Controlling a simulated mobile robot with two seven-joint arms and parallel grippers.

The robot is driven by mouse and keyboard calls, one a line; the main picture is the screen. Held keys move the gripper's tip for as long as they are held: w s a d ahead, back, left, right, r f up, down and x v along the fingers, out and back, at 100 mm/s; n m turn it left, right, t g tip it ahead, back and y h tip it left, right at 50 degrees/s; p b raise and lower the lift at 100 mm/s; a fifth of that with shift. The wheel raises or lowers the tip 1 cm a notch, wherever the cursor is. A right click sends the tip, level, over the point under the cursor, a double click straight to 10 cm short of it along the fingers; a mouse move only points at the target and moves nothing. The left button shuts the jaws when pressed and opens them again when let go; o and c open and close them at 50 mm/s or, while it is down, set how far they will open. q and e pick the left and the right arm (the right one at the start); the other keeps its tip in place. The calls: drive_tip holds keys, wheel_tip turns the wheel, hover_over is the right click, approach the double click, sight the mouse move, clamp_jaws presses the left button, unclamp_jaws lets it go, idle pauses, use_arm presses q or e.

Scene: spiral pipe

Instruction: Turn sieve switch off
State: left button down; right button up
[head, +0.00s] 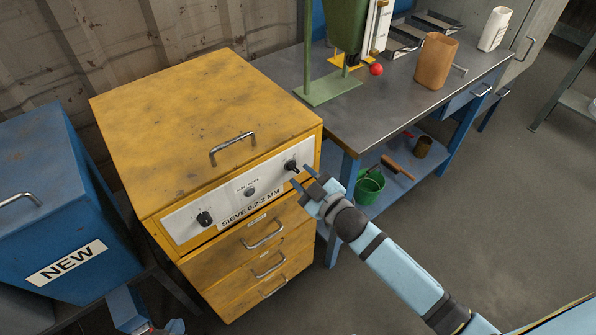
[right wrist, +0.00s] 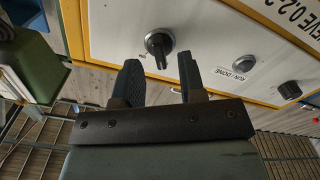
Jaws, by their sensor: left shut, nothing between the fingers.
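The yellow sieve cabinet (head: 190,130) has a white front panel marked SIEVE 0.2-2 MM. A dark rotary switch (head: 290,165) sits at the panel's right end, and it also shows in the right wrist view (right wrist: 158,45). Another dark knob (head: 204,218) sits at the left end. My left gripper (head: 150,328) is shut and partly cut off at the bottom edge.
A blue bin (head: 60,190) marked NEW stands left of the cabinet. A metal-topped workbench (head: 385,105) adjoins on the right, carrying a green-framed device (head: 335,88) and a brown container (head: 436,60). A green bucket (head: 369,187) is on its lower shelf. Floor at the right front is free.

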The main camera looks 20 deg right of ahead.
use_arm(q)
drive_tip(key=shift+s+a+f, duration=0.1)
drive_tip(key=shift+a+f, duration=0.05)
drive_tip(key=shift+a, duration=0.05)
use_arm(e)
drive_tip(key=v, duration=1.1)
use_arm(q)
drive_tip(key=shift+d, duration=0.15)
use_arm(e)
drive_tip(key=shift+r, duration=0.1)
